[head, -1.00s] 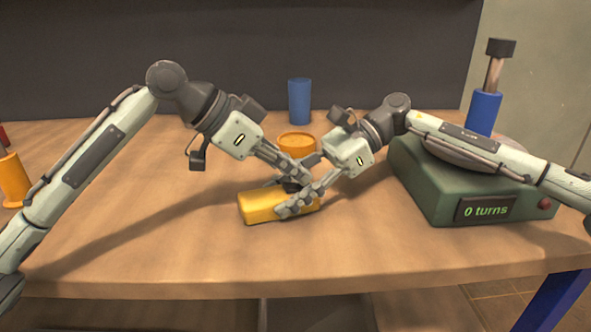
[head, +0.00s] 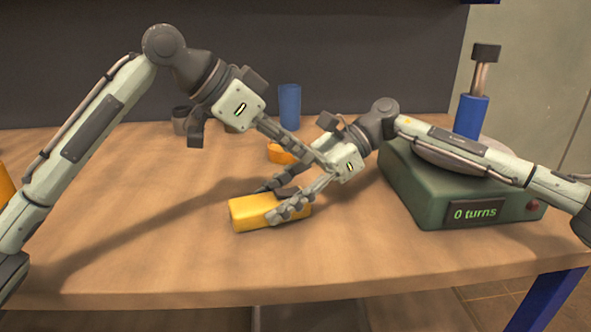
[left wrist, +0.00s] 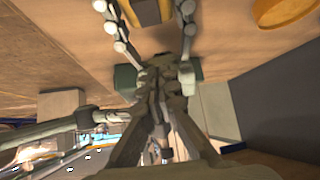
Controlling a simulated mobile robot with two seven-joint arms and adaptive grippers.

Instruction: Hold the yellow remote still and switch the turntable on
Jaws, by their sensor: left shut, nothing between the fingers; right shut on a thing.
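The yellow remote (head: 248,213) lies on the table in the head view. My right gripper (head: 280,203) is shut on it, one finger along each side. The remote also shows at the top of the left wrist view (left wrist: 148,12), between the right fingers. My left gripper (head: 328,163) is shut and empty, raised above and beyond the remote, its tips overlapping my right gripper's body in the picture. Its closed fingers fill the middle of the left wrist view (left wrist: 160,112). The green turntable (head: 425,200) stands at the right; its display (head: 475,213) reads "0 turns".
A red button (head: 533,206) is on the turntable's front. A blue cylinder with a dark-capped shaft (head: 472,115) stands on its plate, partly behind my right arm. The front table is clear.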

